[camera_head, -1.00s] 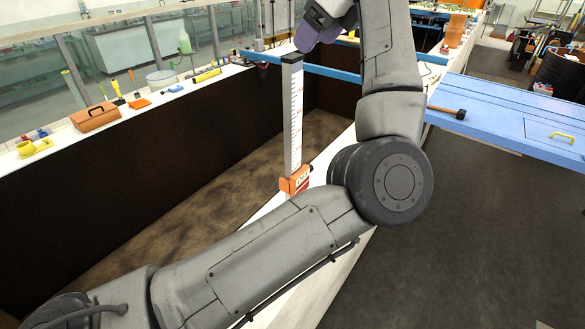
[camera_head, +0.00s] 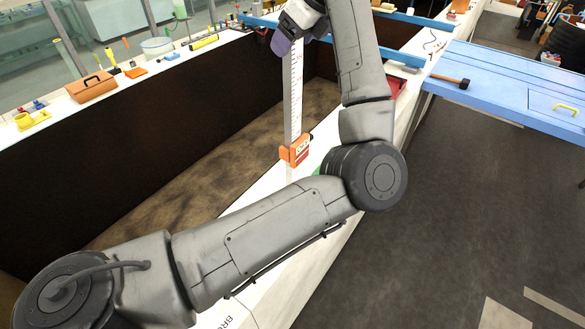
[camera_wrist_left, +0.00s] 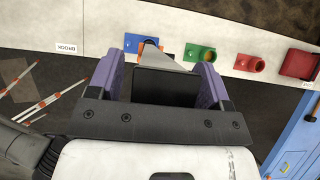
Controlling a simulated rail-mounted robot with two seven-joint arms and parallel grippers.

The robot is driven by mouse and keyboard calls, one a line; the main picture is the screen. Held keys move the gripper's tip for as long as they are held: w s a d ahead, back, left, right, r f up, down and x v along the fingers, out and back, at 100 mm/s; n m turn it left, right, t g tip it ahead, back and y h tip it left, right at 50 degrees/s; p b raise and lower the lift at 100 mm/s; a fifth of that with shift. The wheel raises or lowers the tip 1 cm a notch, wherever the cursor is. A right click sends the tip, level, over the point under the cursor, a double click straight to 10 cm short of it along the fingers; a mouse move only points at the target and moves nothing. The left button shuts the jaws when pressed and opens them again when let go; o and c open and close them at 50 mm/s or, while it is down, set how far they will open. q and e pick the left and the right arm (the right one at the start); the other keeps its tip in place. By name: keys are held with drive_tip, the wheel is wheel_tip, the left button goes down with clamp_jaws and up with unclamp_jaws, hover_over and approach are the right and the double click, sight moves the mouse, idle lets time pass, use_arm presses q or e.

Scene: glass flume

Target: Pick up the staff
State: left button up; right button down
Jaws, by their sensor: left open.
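The staff (camera_head: 294,100) stands upright, a white graduated bar with red marks, in an orange holder (camera_head: 296,151) on the flume's white ledge. My left gripper (camera_head: 283,42) is at the top of the staff and hides its upper end in the head view. In the left wrist view, the staff's dark top (camera_wrist_left: 163,84) lies between the purple fingers of the open gripper (camera_wrist_left: 158,64). I cannot tell whether a finger touches it. My right gripper does not show.
Blue (camera_wrist_left: 199,54), green (camera_wrist_left: 250,63) and red (camera_wrist_left: 299,64) pieces sit along the ledge in the wrist view. A blue beam (camera_head: 400,58) crosses the flume behind. A blue table (camera_head: 500,82) with a mallet (camera_head: 450,80) stands right.

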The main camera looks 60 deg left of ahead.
use_arm(q)
drive_tip(key=shift+c, duration=0.3)
clamp_jaws()
idle(0.5)
